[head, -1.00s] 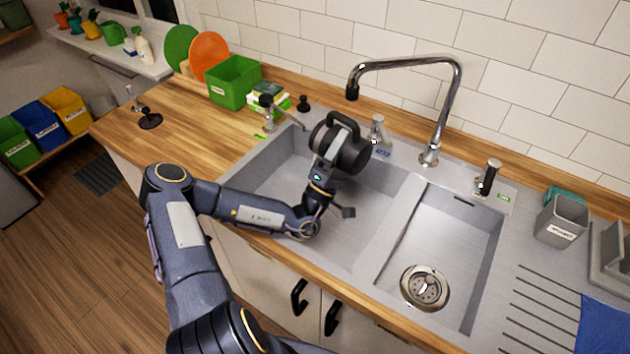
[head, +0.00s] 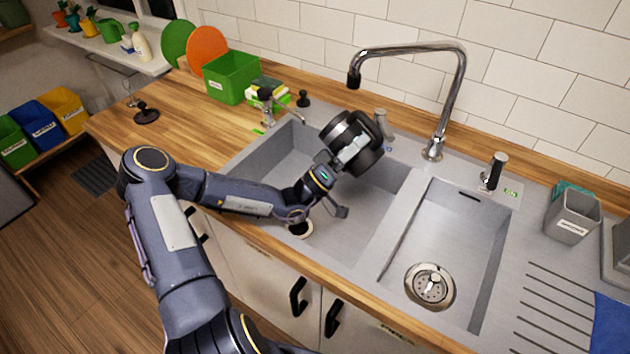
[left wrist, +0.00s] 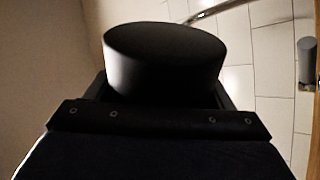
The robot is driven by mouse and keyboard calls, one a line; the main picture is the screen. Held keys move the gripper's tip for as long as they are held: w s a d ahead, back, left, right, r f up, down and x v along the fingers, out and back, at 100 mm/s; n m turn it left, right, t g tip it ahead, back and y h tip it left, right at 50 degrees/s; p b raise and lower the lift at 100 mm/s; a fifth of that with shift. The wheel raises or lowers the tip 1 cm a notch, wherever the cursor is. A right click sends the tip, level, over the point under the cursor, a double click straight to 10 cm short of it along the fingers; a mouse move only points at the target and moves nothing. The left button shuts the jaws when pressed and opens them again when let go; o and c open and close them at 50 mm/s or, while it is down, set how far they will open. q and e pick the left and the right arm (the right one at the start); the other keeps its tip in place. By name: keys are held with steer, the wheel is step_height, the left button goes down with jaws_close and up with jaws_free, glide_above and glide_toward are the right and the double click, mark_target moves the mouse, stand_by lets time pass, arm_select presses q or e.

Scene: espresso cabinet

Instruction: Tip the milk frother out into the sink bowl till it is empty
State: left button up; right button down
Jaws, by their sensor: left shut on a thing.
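The milk frother (head: 362,143) is a dark round jug, held tilted above the back of the left, larger sink bowl (head: 281,148). My left gripper (head: 343,158) is shut on it, reaching in from the left. In the left wrist view the frother (left wrist: 165,60) shows as a black cylinder between the fingers. I cannot see into it, and no liquid shows. A drain (head: 299,228) shows near the front of this bowl. My right gripper is not in view.
The tap (head: 441,110) arches to the right of the frother. A smaller bowl with a drain (head: 430,287) lies right of the divider.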

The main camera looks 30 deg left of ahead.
arm_select(q)
step_height(320, 180, down, 6)
steer(key=m+g+h+b, duration=0.1)
steer(key=m+g+b, duration=0.1)
steer(key=m+g, duration=0.1)
steer(key=m+g+h+b, duration=0.1)
steer(key=m+g, duration=0.1)
steer(key=m, duration=0.2)
steer(key=shift+r+g+b, duration=0.1)
steer(key=shift+g+b, duration=0.25)
steer(key=shift+g, duration=0.05)
steer(key=d+f+m+g+y+b, duration=0.2)
steer(key=d+f+m+g+b, duration=0.1)
steer(key=f+m+b, duration=0.4)
steer(key=shift+s+d+g+y+b, duration=0.15)
steer(key=shift+s+g+y+b, duration=0.2)
steer(key=shift+g+b, duration=1)
steer(key=shift+w+t+b, duration=0.1)
steer(key=shift+t+b, duration=0.35)
